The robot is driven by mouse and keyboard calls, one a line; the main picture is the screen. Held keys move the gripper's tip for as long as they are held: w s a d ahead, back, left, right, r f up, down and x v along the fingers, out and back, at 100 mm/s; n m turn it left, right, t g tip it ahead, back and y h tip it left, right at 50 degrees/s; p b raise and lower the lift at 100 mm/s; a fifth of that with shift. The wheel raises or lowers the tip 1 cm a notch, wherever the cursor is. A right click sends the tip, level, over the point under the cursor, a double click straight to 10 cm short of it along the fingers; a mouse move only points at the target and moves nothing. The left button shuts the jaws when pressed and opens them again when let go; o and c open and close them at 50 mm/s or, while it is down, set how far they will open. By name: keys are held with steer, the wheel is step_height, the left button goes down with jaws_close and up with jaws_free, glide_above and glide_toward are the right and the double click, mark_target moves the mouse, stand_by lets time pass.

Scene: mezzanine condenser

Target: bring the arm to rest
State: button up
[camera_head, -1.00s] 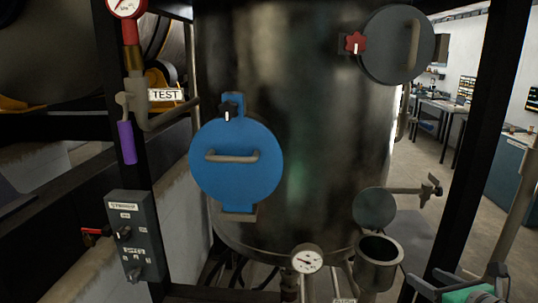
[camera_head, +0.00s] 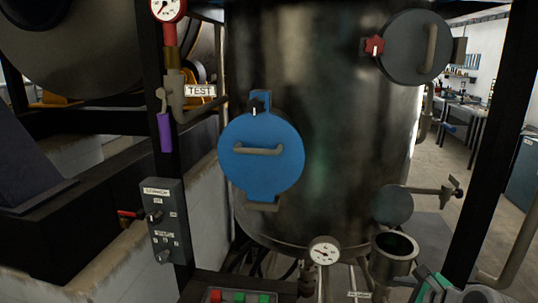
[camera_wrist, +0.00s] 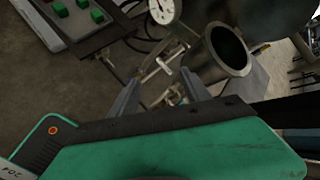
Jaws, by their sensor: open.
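My gripper (camera_wrist: 160,77) shows in the wrist view with its two grey fingers apart and nothing seen between them. Its green and black body fills the lower part of that view. Beyond the fingers are an open metal cup (camera_wrist: 229,50) and some thin pipes; I cannot tell the exact distance to them. In the head view, a green and dark part of my arm shows at the bottom right edge, below the open metal cup (camera_head: 392,262); the fingers cannot be made out there.
A large steel tank (camera_head: 325,130) has a closed blue hatch (camera_head: 262,175) and a round grey hatch (camera_head: 408,50). A gauge (camera_head: 324,251) and a button panel (camera_head: 238,297) sit low in front. A switch box (camera_head: 164,225) is on the left post. Floor is open at right.

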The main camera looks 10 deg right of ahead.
steer(key=s+a+f+n+g, duration=0.2)
steer(key=s+a+n+g, duration=0.1)
steer(key=a+n, duration=0.7)
steer(key=s+a+f+n+g+h, duration=0.1)
steer(key=s+a+n, duration=0.4)
steer(key=a+n, duration=0.5)
steer(key=f+n+g, duration=0.1)
steer(key=n+g, duration=0.1)
steer(key=n, duration=0.4)
steer(key=shift+a, duration=0.15)
steer(key=shift+c, duration=0.2)
